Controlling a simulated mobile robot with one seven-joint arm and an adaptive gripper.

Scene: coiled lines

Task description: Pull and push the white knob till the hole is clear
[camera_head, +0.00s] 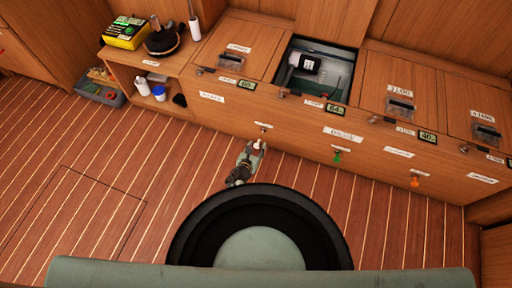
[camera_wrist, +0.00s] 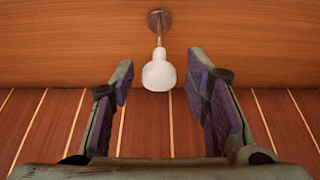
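The white knob (camera_wrist: 159,75) hangs on a thin rod from a round plate on the wooden front panel. In the head view the knob (camera_head: 257,145) is small, below a white label. My gripper (camera_wrist: 160,100) is open, with one purple-padded finger on each side of the knob and a gap on both sides. The knob is near the fingertip end and is not gripped. In the head view my gripper (camera_head: 250,158) is just in front of the panel. I cannot make out the hole. An open compartment (camera_head: 337,93) above holds a white cylindrical part (camera_head: 308,64).
A green knob (camera_head: 337,157) and an orange knob (camera_head: 415,182) are on the same panel to the right. Closed wooden lids (camera_head: 240,47) flank the open compartment. A shelf (camera_head: 130,56) with a yellow box (camera_head: 125,32) stands at left.

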